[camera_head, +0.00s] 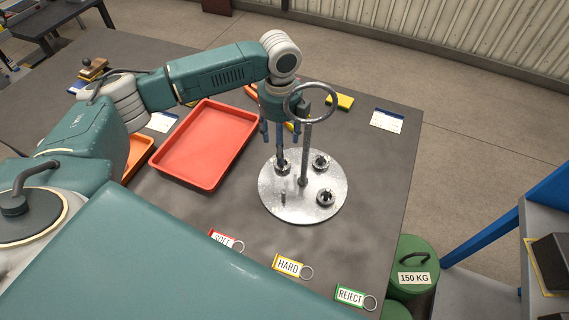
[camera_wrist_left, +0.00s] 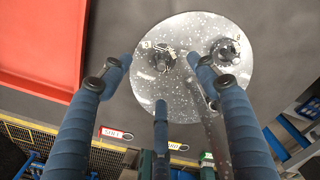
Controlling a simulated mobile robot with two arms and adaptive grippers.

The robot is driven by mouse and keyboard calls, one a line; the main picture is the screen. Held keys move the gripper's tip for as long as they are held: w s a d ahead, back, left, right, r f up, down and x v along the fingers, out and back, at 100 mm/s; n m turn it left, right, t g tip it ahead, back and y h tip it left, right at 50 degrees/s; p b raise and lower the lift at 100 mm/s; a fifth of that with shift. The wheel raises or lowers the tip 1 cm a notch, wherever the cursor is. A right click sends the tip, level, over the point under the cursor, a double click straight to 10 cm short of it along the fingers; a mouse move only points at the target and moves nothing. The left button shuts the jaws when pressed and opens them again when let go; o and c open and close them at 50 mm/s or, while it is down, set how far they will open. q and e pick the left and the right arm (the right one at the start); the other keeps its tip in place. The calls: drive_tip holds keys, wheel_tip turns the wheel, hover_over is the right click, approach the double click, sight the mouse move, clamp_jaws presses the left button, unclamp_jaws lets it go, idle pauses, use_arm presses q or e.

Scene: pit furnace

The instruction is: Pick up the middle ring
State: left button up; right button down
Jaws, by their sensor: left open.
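A round speckled metal plate (camera_head: 262,190) stands on the grey table, with a central rod (camera_head: 304,155) topped by a large loop. Small metal toothed rings sit on it: one at the back left (camera_head: 282,167), one at the back right (camera_head: 321,162) and one at the front right (camera_head: 326,197). I cannot tell which is the middle one. My left gripper (camera_head: 280,143) is open over the back-left ring, its blue fingers pointing down. In the left wrist view, a ring (camera_wrist_left: 163,58) lies between the spread fingers, and another ring (camera_wrist_left: 225,50) is beside them. Contact is unclear.
A bare short peg (camera_head: 283,198) stands at the plate's front left. A red tray (camera_head: 205,145) lies left of the plate. The central rod stands close to my gripper.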

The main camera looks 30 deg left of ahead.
sight(277, 169)
use_arm(q)
wheel_tip(277, 169, down, 2)
drive_tip(key=shift+f, duration=0.1)
wheel_tip(277, 169, down, 6)
drive_tip(key=shift+w+r+p, duration=0.1)
drive_tip(key=shift+r+p, duration=0.05)
drive_tip(key=shift+p, duration=0.6)
drive_tip(key=c, duration=1.3)
drive_tip(key=shift+c, duration=0.2)
use_arm(e)
drive_tip(key=shift+s+d+r, duration=0.1)
drive_tip(key=shift+d+r, duration=0.2)
drive_tip(key=shift+r, duration=0.6)
use_arm(q)
drive_tip(key=shift+r, duration=0.1)
use_arm(e)
drive_tip(key=shift+a, duration=0.15)
